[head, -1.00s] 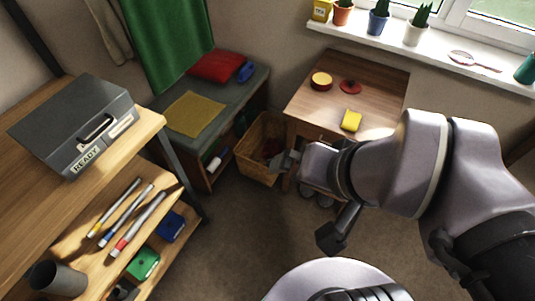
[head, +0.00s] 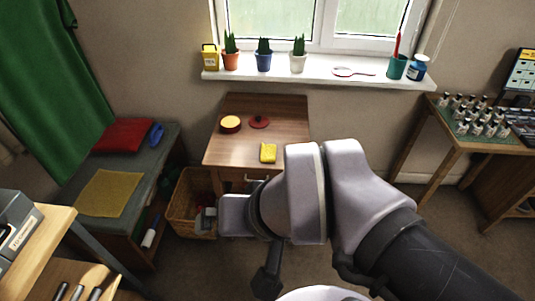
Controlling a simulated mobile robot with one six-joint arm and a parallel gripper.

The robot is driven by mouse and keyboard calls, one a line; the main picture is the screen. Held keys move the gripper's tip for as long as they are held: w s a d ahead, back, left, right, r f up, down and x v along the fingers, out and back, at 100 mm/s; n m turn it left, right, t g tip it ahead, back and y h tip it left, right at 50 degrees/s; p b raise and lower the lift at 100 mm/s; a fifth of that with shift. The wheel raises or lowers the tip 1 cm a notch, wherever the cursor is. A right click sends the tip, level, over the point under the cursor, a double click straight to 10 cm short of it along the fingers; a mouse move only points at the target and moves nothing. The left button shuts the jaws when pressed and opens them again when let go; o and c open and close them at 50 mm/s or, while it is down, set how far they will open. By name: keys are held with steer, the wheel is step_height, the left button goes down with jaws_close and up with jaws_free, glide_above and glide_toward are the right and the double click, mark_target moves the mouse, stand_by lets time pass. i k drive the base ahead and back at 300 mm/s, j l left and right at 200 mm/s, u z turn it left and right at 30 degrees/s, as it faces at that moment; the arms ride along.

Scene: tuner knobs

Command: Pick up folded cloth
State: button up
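A small yellow piece (head: 268,152) that looks like a folded cloth lies on the front right of the small wooden desk (head: 225,150). A flat mustard cloth (head: 108,193) is spread on the grey bench at the left. My gripper (head: 207,218) is at the end of my arm, below and left of the yellow piece and apart from it. It overlaps the wicker basket in the picture. The gripper's fingers are small and partly hidden by my wrist, so I cannot see whether they are open.
A round tin (head: 230,124) and a red lid (head: 259,122) sit on the desk. The wicker basket (head: 180,215) stands left of it. Potted plants line the windowsill (head: 320,75). A table with several small bottles (head: 480,118) is at right. Carpet is clear at lower right.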

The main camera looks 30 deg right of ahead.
mark_target(269, 152)
steer(key=i+j+z, duration=0.1)
steer(key=i+z, duration=0.35)
steer(key=i+j+z, duration=0.2)
steer(key=z, duration=0.2)
steer(key=i+j+z, duration=0.6)
steer(key=j+z, duration=0.25)
steer(key=l, duration=0.1)
